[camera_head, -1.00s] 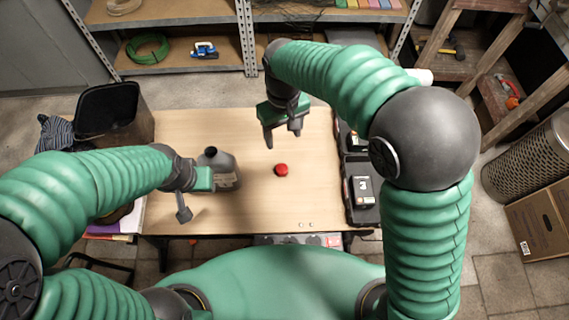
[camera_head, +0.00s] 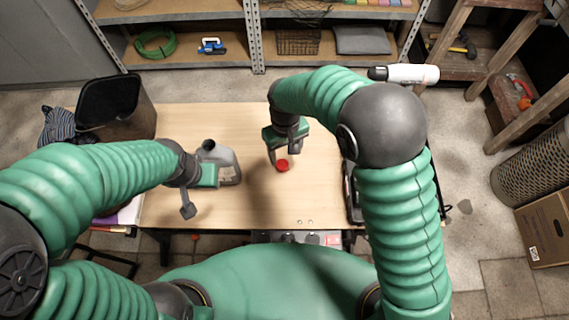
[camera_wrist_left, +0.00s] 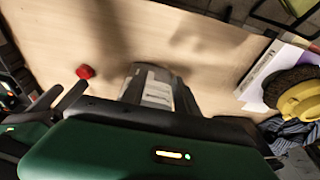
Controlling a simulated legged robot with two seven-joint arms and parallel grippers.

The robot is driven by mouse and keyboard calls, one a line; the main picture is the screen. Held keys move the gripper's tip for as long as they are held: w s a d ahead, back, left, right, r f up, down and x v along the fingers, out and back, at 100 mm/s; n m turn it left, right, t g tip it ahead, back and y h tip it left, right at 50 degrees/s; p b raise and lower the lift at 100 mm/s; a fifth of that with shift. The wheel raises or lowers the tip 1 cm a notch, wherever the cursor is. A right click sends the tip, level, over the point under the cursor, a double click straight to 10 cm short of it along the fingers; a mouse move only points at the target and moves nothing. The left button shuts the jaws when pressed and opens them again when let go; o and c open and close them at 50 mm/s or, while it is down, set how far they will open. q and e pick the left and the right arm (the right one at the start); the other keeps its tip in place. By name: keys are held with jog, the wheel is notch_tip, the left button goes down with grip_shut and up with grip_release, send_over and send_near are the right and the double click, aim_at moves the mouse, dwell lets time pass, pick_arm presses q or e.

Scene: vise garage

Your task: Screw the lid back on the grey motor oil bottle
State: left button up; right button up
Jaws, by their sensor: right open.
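The grey motor oil bottle (camera_head: 226,158) stands on the table without its lid, its dark mouth open. It also shows in the left wrist view with its pale label (camera_wrist_left: 157,90). My left gripper (camera_head: 195,195) is right beside the bottle; one finger shows on the near side, and its hold is partly hidden. The red lid (camera_head: 283,165) lies on the table right of the bottle; it also shows in the left wrist view (camera_wrist_left: 85,72). My right gripper (camera_head: 281,154) is open just over the lid, fingers pointing down; I cannot tell if they touch it.
A black bin (camera_head: 112,105) stands at the table's left end. A dark case (camera_head: 352,192) lies at the right edge, partly behind my right arm. Shelves (camera_head: 200,65) stand behind. The wooden table (camera_head: 265,205) is clear around the lid.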

aim_at(283, 165)
jog(key=shift+a, duration=0.45)
jog(key=f, duration=0.3)
jog(key=s+f+b, duration=0.1)
jog(key=f, duration=0.1)
jog(key=shift+w+d+f, duration=0.1)
jog(key=shift+c, duration=0.4)
jog(key=shift+a, duration=0.2)
jog(key=c, duration=0.5)
jog(key=shift+d, duration=0.15)
grip_shut()
